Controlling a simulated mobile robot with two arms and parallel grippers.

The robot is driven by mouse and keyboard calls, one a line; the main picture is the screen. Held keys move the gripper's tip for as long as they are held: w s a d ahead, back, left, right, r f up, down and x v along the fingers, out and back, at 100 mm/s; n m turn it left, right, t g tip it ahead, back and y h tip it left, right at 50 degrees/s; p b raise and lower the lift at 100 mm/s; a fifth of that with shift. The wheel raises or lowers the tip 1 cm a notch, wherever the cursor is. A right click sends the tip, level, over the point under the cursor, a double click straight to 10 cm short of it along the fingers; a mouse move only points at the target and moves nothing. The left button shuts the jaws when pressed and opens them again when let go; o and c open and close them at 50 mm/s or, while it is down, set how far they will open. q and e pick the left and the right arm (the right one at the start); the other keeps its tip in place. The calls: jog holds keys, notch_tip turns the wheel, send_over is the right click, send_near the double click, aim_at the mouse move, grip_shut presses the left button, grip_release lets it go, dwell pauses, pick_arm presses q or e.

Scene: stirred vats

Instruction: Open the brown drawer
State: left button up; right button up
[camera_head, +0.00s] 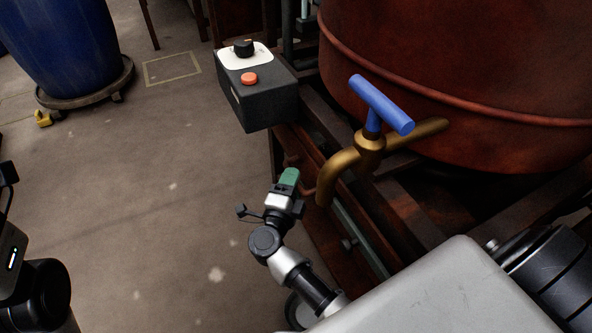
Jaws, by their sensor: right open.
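A brown drawer front (322,232) shows in the rusty frame below the big vat, seen steeply from above. A small rust-brown bar, perhaps its handle, juts out near my right gripper (289,178), which partly hides it. My right gripper is open, with a green fingertip pointing away from me, close to the drawer front. I cannot tell whether it touches the bar. The drawer looks shut, though the view is partly blocked. Part of my left arm shows at the left edge, but its fingertips are out of view.
A brass tap with a blue handle (382,104) juts from the red-brown vat (455,75) above the drawer. A dark control box (262,103) with a black knob and a red button overhangs the frame. A blue barrel (62,45) stands far left. The floor between is clear.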

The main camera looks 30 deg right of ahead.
jog(key=shift+w+d+r, duration=0.1)
jog(key=shift+w+d, duration=0.05)
grip_shut()
dwell(0.4)
